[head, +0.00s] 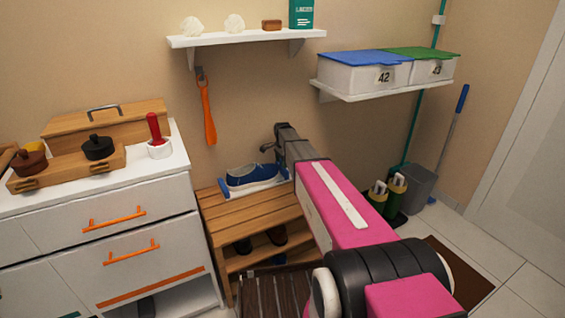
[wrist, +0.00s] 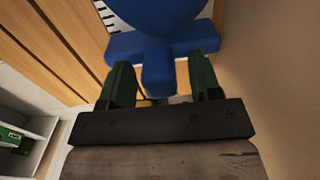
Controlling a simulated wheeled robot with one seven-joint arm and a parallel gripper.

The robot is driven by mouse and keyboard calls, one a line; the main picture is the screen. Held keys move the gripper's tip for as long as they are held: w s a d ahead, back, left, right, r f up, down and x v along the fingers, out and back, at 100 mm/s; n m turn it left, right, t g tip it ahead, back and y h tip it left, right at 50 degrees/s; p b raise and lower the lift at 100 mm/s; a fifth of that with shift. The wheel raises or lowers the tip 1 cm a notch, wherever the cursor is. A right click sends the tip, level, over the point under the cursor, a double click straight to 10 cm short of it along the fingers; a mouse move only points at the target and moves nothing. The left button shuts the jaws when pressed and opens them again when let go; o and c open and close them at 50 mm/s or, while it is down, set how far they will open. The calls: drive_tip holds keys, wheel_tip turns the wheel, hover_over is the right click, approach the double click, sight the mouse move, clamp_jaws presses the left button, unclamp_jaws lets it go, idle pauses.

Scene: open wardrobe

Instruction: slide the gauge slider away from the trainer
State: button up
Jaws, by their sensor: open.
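The trainer (head: 252,173), dark blue with a white sole, rests on the pale foot gauge (head: 256,189) on top of the slatted wooden rack. In the wrist view the blue gauge slider (wrist: 125,47) is a crossbar with a tab (wrist: 158,75) pointing towards me, and the white scale (wrist: 107,14) shows beside it. A rounded blue shape is above the bar. My gripper (head: 267,148) is at the right end of the gauge. In the wrist view my gripper (wrist: 160,82) is open, one dark green finger on each side of the tab. I cannot tell whether they touch it.
A white drawer unit (head: 120,225) with a wooden shoe-care box (head: 108,128) stands left. A shelf (head: 245,38) and an orange shoehorn (head: 207,112) are on the wall behind. Lidded boxes (head: 385,70) sit on the right shelf. Boots (head: 397,190) and a bin (head: 417,188) stand right.

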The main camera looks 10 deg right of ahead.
clamp_jaws()
drive_tip(key=shift+w+d, duration=0.3)
drive_tip(key=shift+d, duration=0.5)
drive_tip(key=shift+w+d, duration=0.25)
drive_tip(key=shift+d, duration=0.55)
unclamp_jaws()
drive_tip(key=shift+d, duration=0.1)
wheel_tip(320, 180, up, 11)
drive_tip(key=shift+s+f, duration=0.1)
